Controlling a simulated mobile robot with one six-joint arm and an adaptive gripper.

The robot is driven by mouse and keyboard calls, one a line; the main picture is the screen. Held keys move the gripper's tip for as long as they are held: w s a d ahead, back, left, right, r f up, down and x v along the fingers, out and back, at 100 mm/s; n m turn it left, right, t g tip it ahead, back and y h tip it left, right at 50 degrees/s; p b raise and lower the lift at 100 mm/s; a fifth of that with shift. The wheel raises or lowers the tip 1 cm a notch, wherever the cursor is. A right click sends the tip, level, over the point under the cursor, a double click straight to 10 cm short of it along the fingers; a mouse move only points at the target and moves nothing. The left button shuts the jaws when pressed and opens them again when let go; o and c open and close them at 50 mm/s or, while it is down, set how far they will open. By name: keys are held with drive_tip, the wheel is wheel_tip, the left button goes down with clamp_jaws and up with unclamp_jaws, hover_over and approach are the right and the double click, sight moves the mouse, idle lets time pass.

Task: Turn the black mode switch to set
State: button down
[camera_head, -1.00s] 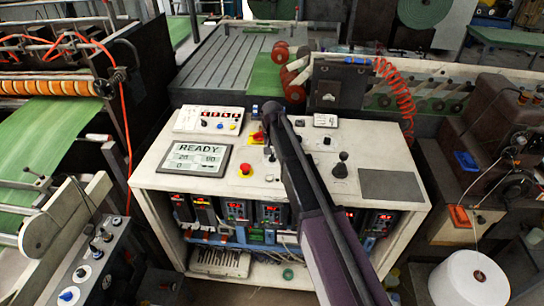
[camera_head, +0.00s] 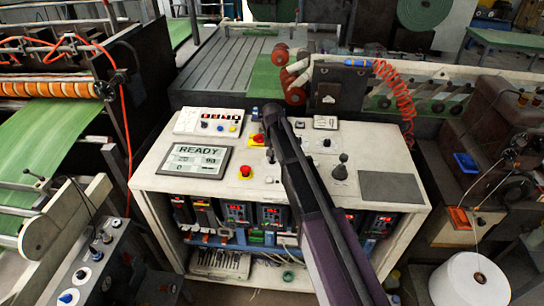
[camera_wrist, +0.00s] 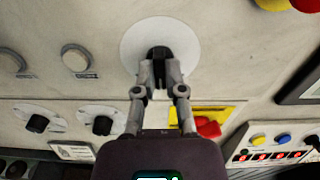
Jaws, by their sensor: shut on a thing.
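The black mode switch (camera_wrist: 158,54) sits at the middle of a round white plate (camera_wrist: 185,40) in the wrist view. My gripper (camera_wrist: 159,84) is shut on it, with one finger on each side. The fingers cover much of the knob, and I cannot read any marks on the plate, so its setting cannot be told. In the head view my arm reaches over the white console (camera_head: 290,185) and hides the switch and the fingertips.
Two smaller black knobs (camera_wrist: 37,123) (camera_wrist: 103,124) and a red switch on a yellow plate (camera_wrist: 207,127) are close by. A red button (camera_head: 245,170), a joystick (camera_head: 342,158) and a screen reading READY (camera_head: 195,160) are also on the console.

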drive_tip(key=n, duration=0.4)
drive_tip(key=shift+n, duration=2.1)
drive_tip(key=c, duration=0.7)
unclamp_jaws()
drive_tip(key=shift+m, duration=0.3)
